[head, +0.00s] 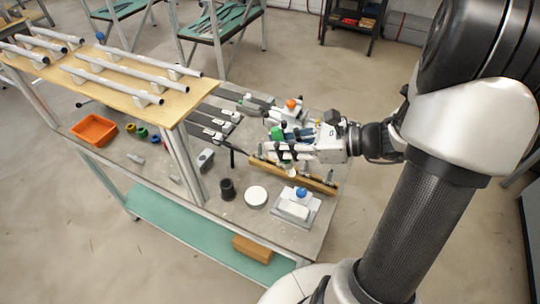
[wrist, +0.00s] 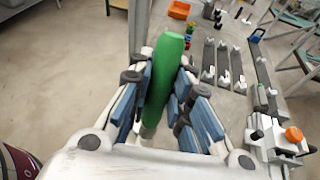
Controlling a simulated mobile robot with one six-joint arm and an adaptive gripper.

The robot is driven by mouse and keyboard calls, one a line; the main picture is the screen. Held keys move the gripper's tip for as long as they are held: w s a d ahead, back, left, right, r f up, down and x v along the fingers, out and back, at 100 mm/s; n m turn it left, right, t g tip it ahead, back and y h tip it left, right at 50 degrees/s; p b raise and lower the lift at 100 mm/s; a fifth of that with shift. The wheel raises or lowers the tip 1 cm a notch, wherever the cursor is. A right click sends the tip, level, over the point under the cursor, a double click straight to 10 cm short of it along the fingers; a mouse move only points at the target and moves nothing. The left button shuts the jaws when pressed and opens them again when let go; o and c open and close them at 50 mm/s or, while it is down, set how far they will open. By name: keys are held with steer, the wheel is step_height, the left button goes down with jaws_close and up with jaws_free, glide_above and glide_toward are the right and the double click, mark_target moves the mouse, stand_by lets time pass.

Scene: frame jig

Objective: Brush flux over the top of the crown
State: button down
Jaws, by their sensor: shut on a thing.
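My gripper (head: 283,150) is over the workbench, near the wooden bar. In the wrist view my gripper (wrist: 166,100) is shut on a green-handled tool (wrist: 164,70), likely the flux brush. The handle stands between the blue finger pads; its working end is hidden or too small to make out. I cannot pick out the crown with certainty. A clamp block with an orange knob (head: 291,104) stands behind my gripper; its orange knob (wrist: 293,134) also shows at the right of the wrist view.
A wooden bar with upright pegs (head: 318,183), a blue-knobbed block (head: 299,205), a white disc (head: 256,196) and a black cup (head: 227,190) stand near my gripper.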

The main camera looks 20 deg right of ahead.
steer(key=shift+f+b, duration=0.3)
steer(key=shift+b, duration=0.1)
step_height(320, 180, down, 4)
steer(key=b, duration=0.4)
steer(key=shift+f, duration=0.15)
